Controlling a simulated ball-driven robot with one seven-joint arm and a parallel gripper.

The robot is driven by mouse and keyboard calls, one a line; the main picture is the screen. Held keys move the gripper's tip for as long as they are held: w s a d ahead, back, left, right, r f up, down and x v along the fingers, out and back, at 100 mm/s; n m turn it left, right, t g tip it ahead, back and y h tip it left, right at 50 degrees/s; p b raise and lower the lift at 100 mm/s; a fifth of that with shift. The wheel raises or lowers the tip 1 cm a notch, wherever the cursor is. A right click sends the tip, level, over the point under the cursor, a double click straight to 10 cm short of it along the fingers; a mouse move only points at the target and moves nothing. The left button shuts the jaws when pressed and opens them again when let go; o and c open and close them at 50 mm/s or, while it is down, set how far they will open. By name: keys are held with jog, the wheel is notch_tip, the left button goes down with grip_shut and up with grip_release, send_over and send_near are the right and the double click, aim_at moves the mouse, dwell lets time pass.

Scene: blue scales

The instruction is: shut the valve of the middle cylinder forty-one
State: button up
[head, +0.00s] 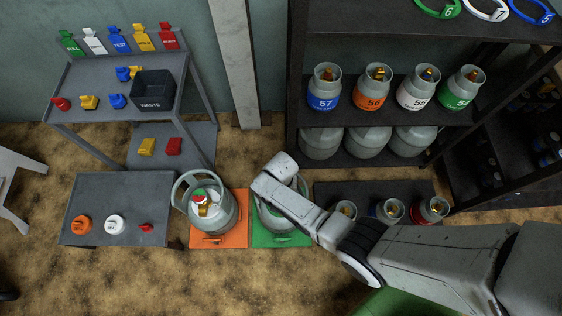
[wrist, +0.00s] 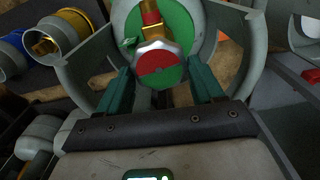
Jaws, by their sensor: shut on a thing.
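A grey gas cylinder (head: 270,222) stands on the green scale (head: 300,240), partly hidden by my arm. Its number does not show. My gripper (wrist: 160,88) reaches down inside the cylinder's collar (wrist: 232,50). The green fingers are shut on the round red-and-green valve knob (wrist: 160,66), one on each side. The brass valve (wrist: 151,14) shows just beyond the knob. In the head view my gripper is hidden behind its own wrist. Another grey cylinder (head: 217,222) stands on the orange scale (head: 232,237) to the left, with a red-and-green knob (head: 199,193).
A low grey table (head: 100,190) at left holds orange, white and red pieces. A grey rack (head: 75,85) with tags and a black waste bin (head: 153,90) stands behind. A dark shelf (head: 350,118) holds several cylinders. More cylinders stand low at right, near my arm.

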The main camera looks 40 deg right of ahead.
jog(key=shift+m, duration=0.5)
jog(key=o, duration=1)
jog(key=shift+o, duration=0.2)
notch_tip(320, 180, up, 11)
jog(key=p, duration=0.4)
jog(key=shift+p, duration=0.4)
jog(key=shift+f, duration=0.1)
jog(key=s+d+r+n+p, duration=0.2)
jog(key=s+r, duration=0.3)
jog(key=r, duration=0.4)
jog(key=s+d+r+n+p, duration=0.2)
jog(key=s+r, duration=0.4)
jog(key=r, duration=0.3)
jog(key=s+d+r+n+t+p, duration=0.1)
jog(key=s+d+r+n+p, duration=0.2)
jog(key=s+r, duration=0.3)
notch_tip(320, 180, up, 4)
jog(key=shift+d+f+n, duration=0.1)
jog(key=shift+d+n, duration=0.15)
jog(key=shift+n, duration=0.45)
